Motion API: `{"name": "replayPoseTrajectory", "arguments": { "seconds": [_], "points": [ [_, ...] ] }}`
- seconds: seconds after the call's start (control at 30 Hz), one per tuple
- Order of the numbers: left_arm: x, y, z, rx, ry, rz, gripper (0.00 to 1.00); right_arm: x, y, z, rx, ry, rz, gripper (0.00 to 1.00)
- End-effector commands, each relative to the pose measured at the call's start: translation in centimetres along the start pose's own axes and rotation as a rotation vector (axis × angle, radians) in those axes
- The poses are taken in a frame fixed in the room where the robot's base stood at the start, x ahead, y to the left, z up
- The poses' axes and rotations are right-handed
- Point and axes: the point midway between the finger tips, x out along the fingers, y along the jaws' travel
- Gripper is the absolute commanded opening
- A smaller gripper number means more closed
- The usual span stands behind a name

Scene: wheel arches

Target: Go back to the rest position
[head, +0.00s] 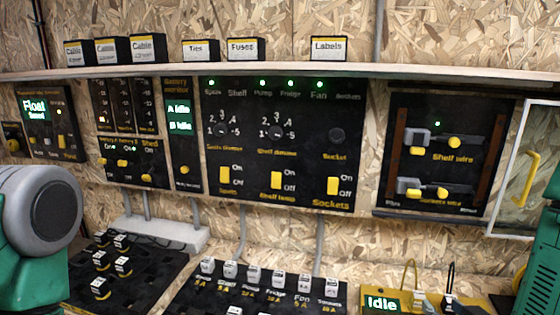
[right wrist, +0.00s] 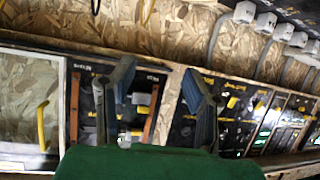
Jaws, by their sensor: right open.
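My right gripper (right wrist: 160,82) shows in the right wrist view with its two dark fingers spread apart and nothing between them. Behind the fingers lies the wall panel with yellow handles, seen upside down and blurred. In the head view only green and grey parts of my right arm (head: 541,245) show at the right edge, and their fingers cannot be made out. A grey and green part of my left arm (head: 42,212) fills the lower left. My left gripper is out of view.
The central switch panel (head: 305,105) has dials and yellow switches. The right panel (head: 437,178) has two yellow-handled levers beside an open clear cover (head: 518,170). A shelf (head: 280,71) holds labelled boxes. Below are black fuse boards (head: 205,300) and an "Idle" display (head: 382,304).

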Motion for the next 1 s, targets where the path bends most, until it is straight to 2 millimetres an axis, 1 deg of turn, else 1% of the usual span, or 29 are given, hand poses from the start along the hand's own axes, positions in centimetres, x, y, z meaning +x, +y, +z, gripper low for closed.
{"name": "replayPoseTrajectory", "arguments": {
  "seconds": [0.03,0.07,0.17,0.2,0.23,0.27,0.3,0.37,0.4,0.5,0.6,0.7,1.0],
  "points": [
    [0.3,0.0,0.1,0.000,-0.001,0.000,0.31,0.0,-0.6,2.1,-0.012,-0.059,-0.018,0.42],
    [0.5,0.0,0.1,0.000,-0.001,0.000,0.31,-0.1,-0.9,3.5,-0.017,-0.101,-0.030,0.42],
    [1.0,0.0,0.1,0.000,-0.001,0.000,0.31,-0.9,-2.2,8.6,-0.038,-0.260,-0.069,0.42],
    [1.2,0.0,0.1,0.000,-0.001,0.000,0.31,-1.5,-2.7,11.1,-0.048,-0.339,-0.085,0.42],
    [1.4,0.0,0.1,0.000,-0.001,0.000,0.31,-2.2,-3.0,13.1,-0.057,-0.404,-0.097,0.42],
    [1.6,0.0,0.1,0.000,-0.001,0.000,0.31,-3.0,-3.4,15.3,-0.067,-0.475,-0.108,0.42],
    [1.9,0.0,0.1,0.000,-0.001,0.000,0.31,-4.2,-3.7,18.0,-0.080,-0.567,-0.120,0.42],
    [2.2,0.0,0.2,0.000,-0.001,0.000,0.31,-6.2,-4.0,21.6,-0.099,-0.698,-0.131,0.42],
    [2.5,0.0,0.2,0.000,-0.001,0.000,0.31,-7.6,-4.1,23.6,-0.112,-0.777,-0.136,0.42],
    [2.8,0.0,0.2,0.000,-0.001,0.000,0.31,-10.8,-4.0,27.6,-0.139,-0.941,-0.138,0.42],
    [3.0,0.0,0.2,0.000,-0.001,0.000,0.31,-13.0,-3.9,29.8,-0.157,-1.047,-0.134,0.42],
    [3.1,0.0,0.2,0.000,-0.001,0.000,0.31,-14.1,-3.7,30.6,-0.165,-1.097,-0.129,0.42],
    [3.0,0.0,0.2,0.000,-0.001,0.000,0.31,-14.3,-3.7,30.7,-0.166,-1.107,-0.128,0.42]
  ]
}}
